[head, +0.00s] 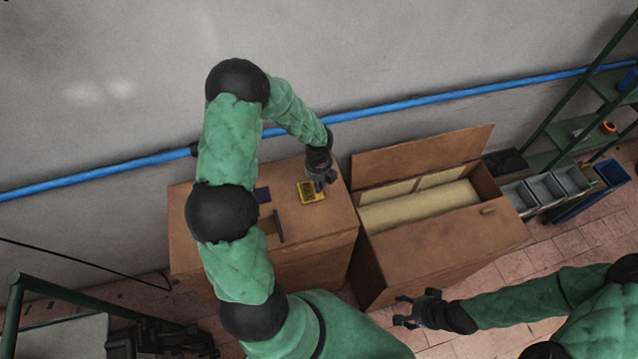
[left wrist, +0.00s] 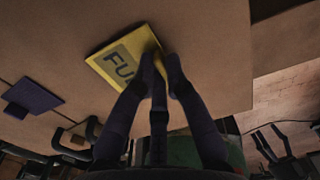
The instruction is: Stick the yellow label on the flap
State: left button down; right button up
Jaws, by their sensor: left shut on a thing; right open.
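The yellow label (head: 309,192), with dark lettering, is on the flat brown top of the left box. It also shows in the left wrist view (left wrist: 112,58), where it looks flat against or just above that surface. My left gripper (head: 320,184) is shut on its edge; the fingers (left wrist: 160,62) hide part of it. The right box (head: 440,240) is open, with a brown flap (head: 425,150) raised at its back and pale filling (head: 425,207) inside. My right gripper (head: 405,310) is open and empty, low in front of the right box.
A dark purple block (head: 263,195) and a dark tool (head: 279,226) lie on the left box top. Grey bins (head: 545,188), a blue bin (head: 603,180) and a green shelf (head: 560,140) stand right. A blue pipe (head: 420,101) runs along the wall.

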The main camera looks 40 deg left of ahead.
pick_arm(q)
jog(key=shift+f, duration=0.3)
dwell(0.4)
jog(key=shift+s+f, duration=0.1)
dwell(0.8)
jog(key=c, duration=1.2)
grip_release()
jog(key=o, duration=0.5)
jog(key=shift+c, duration=0.2)
jog(key=shift+r+p, duration=3.2)
jog(key=shift+r, duration=0.4)
